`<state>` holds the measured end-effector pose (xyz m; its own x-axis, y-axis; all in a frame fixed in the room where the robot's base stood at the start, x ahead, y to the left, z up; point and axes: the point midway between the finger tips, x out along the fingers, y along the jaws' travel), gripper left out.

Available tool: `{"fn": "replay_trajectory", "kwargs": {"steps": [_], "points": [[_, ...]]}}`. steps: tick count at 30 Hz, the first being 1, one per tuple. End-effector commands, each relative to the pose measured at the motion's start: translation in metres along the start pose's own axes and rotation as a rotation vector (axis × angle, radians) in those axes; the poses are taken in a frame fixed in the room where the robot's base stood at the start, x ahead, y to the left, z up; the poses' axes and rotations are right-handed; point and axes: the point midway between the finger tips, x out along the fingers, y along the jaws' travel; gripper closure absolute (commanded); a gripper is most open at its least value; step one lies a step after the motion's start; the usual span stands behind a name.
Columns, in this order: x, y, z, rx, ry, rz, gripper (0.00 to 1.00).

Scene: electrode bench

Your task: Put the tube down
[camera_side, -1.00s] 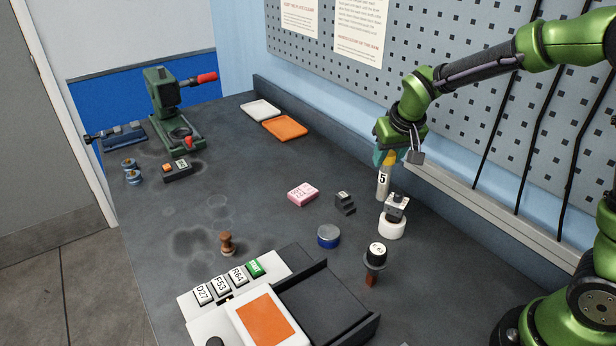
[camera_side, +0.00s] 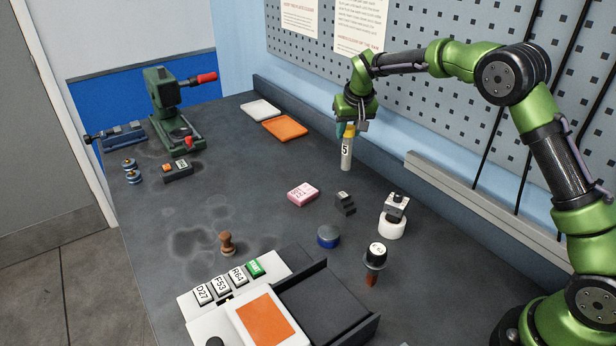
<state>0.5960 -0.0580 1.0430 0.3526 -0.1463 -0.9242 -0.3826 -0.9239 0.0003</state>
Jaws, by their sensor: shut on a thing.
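The tube (camera_side: 346,155) is a pale grey cylinder with a yellow top and a label reading 5. My gripper (camera_side: 346,127) is shut on its upper end and holds it upright. The tube is over the far part of the dark bench (camera_side: 250,180), to the right of the orange tray. I cannot tell whether its lower end touches the bench or hangs just above it.
An orange tray (camera_side: 285,127) and a white tray (camera_side: 260,110) lie along the back edge. A pink block (camera_side: 303,194), a dark stepped block (camera_side: 345,203), a blue-sided tin (camera_side: 328,236) and a white round stand (camera_side: 391,224) are nearer. A green press (camera_side: 172,110) stands at far left.

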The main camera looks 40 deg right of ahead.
Motion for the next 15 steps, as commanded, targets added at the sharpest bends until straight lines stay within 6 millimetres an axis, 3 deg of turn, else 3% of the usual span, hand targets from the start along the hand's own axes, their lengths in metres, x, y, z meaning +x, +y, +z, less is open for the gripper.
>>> {"fn": "replay_trajectory", "kwargs": {"steps": [2, 8, 15], "points": [[0.003, -0.001, -0.005, 0.0, 0.002, 0.0, 1.0], [0.032, -0.001, 0.009, 0.0, 0.0, 0.0, 1.0], [0.034, -0.001, 0.009, 0.001, 0.003, -0.001, 1.0]]}}
